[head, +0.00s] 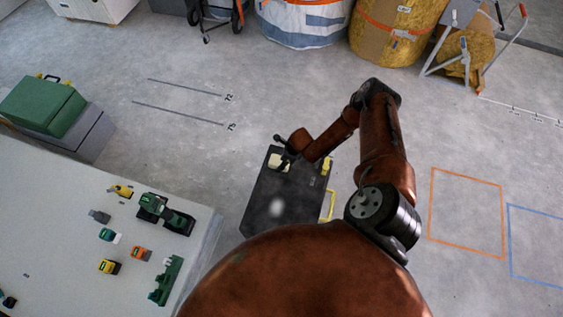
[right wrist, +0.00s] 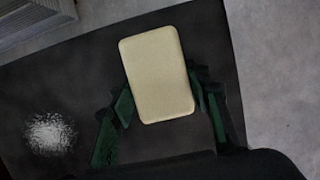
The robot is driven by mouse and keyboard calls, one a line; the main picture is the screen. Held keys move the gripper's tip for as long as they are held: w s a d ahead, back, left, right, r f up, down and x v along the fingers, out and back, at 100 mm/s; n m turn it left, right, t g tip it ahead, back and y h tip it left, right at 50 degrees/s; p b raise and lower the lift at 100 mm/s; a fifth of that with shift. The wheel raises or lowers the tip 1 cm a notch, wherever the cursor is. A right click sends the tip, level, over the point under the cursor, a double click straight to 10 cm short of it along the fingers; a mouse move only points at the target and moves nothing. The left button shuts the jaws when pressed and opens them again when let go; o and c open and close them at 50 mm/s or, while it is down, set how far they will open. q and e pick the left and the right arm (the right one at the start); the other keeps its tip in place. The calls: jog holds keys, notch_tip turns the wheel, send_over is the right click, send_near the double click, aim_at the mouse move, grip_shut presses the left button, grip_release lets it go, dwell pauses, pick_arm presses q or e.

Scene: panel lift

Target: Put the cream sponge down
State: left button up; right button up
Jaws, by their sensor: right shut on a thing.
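The cream sponge (right wrist: 158,62) is a pale rounded block between the green-and-black fingers of my right gripper (right wrist: 160,94) in the right wrist view. The gripper is shut on it. In the head view the sponge (head: 276,160) shows over the far left part of a dark flat top (head: 258,190), partly behind my right gripper (head: 284,153). The dark top (right wrist: 65,85) lies below the sponge in the wrist view. I cannot tell whether the sponge touches it. My left gripper is not in view.
A whitish patch (head: 277,208) marks the dark top; it also shows in the wrist view (right wrist: 50,134). A yellow item (head: 326,167) and a yellow handle (head: 331,205) are at its right side. A pale table (head: 60,225) with several tools stands left.

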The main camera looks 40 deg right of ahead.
jog(key=o, duration=1)
jog(key=shift+f, duration=0.15)
jog(key=shift+o, duration=0.2)
jog(key=shift+r, duration=0.2)
jog(key=shift+d+r, duration=0.1)
jog(key=shift+r, duration=0.25)
jog(key=p+v, duration=0.3)
jog(key=v, duration=0.3)
jog(key=shift+s+r, duration=0.1)
jog(key=shift+r, duration=0.1)
jog(key=shift+s+r, duration=0.3)
jog(key=shift+r, duration=0.3)
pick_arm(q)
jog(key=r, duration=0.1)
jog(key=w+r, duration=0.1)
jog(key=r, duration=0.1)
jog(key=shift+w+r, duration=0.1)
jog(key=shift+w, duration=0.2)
pick_arm(e)
jog(key=shift+f, duration=0.1)
